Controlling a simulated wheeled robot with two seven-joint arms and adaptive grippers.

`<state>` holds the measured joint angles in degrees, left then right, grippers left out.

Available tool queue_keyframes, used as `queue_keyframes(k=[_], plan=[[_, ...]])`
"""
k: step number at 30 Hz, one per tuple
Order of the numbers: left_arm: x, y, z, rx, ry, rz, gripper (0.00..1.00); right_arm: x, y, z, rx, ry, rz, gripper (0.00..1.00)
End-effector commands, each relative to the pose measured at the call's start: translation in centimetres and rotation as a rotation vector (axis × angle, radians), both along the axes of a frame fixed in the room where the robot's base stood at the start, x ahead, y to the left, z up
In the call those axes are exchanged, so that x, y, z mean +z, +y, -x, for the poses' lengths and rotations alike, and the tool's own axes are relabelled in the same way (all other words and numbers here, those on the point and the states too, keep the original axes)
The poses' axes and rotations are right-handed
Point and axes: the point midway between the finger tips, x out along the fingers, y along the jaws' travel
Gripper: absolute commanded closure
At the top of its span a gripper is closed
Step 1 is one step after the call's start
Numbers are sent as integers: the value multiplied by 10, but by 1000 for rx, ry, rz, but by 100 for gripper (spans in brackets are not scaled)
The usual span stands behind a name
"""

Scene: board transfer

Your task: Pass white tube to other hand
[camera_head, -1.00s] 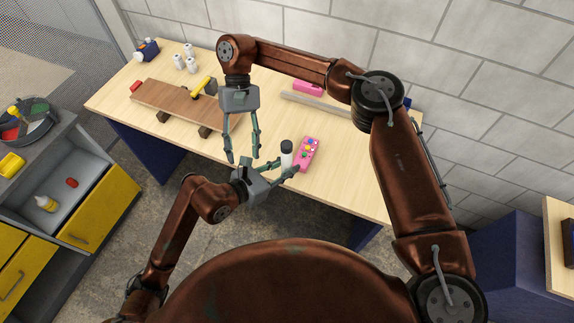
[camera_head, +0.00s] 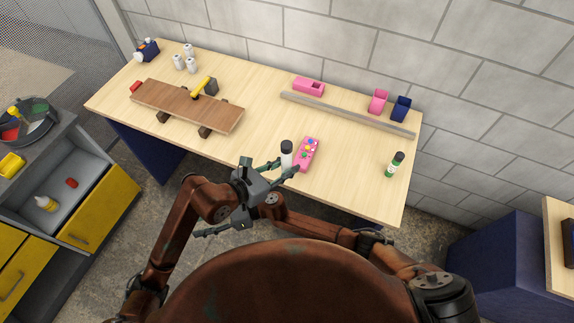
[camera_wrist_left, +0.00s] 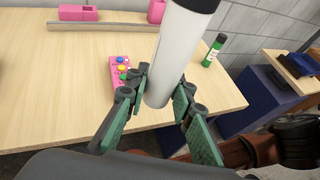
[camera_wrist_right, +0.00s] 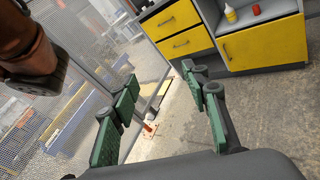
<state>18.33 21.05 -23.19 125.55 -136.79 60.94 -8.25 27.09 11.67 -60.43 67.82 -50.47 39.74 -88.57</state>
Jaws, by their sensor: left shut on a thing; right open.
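The white tube (camera_head: 287,160) has a black cap and stands upright in my left gripper (camera_head: 281,169), in front of the pink button panel. In the left wrist view the tube (camera_wrist_left: 175,55) sits between the green fingers, which are shut on it. My right gripper (camera_head: 208,228) is low, in front of the table, just below and left of the left gripper, partly hidden by my left arm. In the right wrist view its fingers (camera_wrist_right: 158,80) are spread, with nothing between them. It points away from the tube, toward the mesh fence and yellow drawers.
The pink button panel (camera_head: 307,153) lies behind the tube. A green bottle (camera_head: 395,165) stands at the table's right. A grey rail (camera_head: 345,114) runs along the back. The middle tabletop is clear.

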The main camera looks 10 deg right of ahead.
Motion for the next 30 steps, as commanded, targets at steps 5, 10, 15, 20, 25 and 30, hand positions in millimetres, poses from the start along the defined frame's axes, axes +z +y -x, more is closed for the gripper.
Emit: queue_keyframes(k=[5, 10, 15, 20, 25, 30], plan=[[1, 0, 0, 0, -1, 1, 100, -68, -50, -51, -381, 440, -10, 58], [1, 0, 0, 0, -1, 1, 100, -130, -107, -79, -651, 769, -42, 58], [1, 0, 0, 0, -1, 1, 100, -191, -171, -90, -892, 1058, -91, 58], [1, 0, 0, 0, -1, 1, 100, -248, -231, -84, -1102, 1309, -157, 58], [0, 0, 0, 0, -1, 1, 100, -305, -296, -63, -1317, 1553, -245, 58], [0, 0, 0, 0, -1, 1, 100, -358, -358, -27, -1525, 1776, -353, 58]])
